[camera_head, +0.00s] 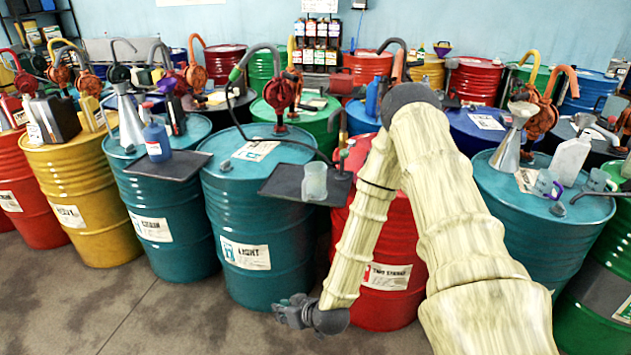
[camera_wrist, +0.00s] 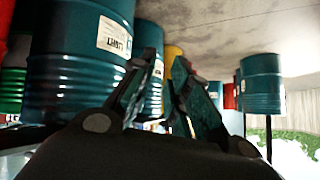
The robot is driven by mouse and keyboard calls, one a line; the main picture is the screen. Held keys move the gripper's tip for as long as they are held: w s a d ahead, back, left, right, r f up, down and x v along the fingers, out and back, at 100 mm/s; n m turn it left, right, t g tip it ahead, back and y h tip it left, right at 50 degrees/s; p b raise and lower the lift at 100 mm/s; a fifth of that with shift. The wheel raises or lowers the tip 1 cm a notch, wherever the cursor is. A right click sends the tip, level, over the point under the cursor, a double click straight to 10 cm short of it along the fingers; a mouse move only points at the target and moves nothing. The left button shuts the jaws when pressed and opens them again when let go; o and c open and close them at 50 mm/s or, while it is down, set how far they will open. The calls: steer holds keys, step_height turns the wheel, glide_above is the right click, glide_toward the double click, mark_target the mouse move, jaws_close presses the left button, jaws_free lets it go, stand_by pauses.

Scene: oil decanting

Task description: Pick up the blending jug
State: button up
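A clear, pale jug (camera_head: 314,181) stands upright on a small dark tray (camera_head: 284,183) at the front of the teal drum labelled "LIGHT" (camera_head: 222,222); it looks like the blending jug. My gripper (camera_head: 283,311) hangs low in front of the drums, near the floor, below the jug and well apart from it. In the wrist view my gripper (camera_wrist: 166,62) has its two fingers apart with nothing between them. The jug cannot be made out in the wrist view.
A red drum (camera_head: 389,282) stands right of the teal one, partly behind my arm. A blue bottle (camera_head: 157,140) stands on another dark tray (camera_head: 168,167) to the left. A metal funnel (camera_head: 508,143) and white bottle (camera_head: 570,160) stand at right. The front floor is clear.

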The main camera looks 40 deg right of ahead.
steer(key=w+d+r+t+h, duration=0.1)
steer(key=w+d+r+t, duration=0.3)
steer(key=w+d+r, duration=0.5)
steer(key=m+t+h+p, duration=0.1)
steer(key=t+h+p, duration=0.1)
steer(key=t+h, duration=0.2)
glide_toward(305, 191)
steer(key=w+b, duration=0.1)
steer(key=w, duration=0.2)
steer(key=w+d+b, duration=0.1)
steer(key=w+b, duration=0.1)
steer(key=w, duration=0.1)
steer(key=w+b, duration=0.1)
steer(key=w, duration=0.3)
steer(key=shift+d+f+b, duration=0.25)
steer(key=shift+d+b, duration=0.05)
steer(key=shift+d, duration=0.05)
steer(key=shift+w+r, duration=0.15)
steer(key=shift+w, duration=0.15)
steer(key=shift+r, duration=0.1)
jaws_close()
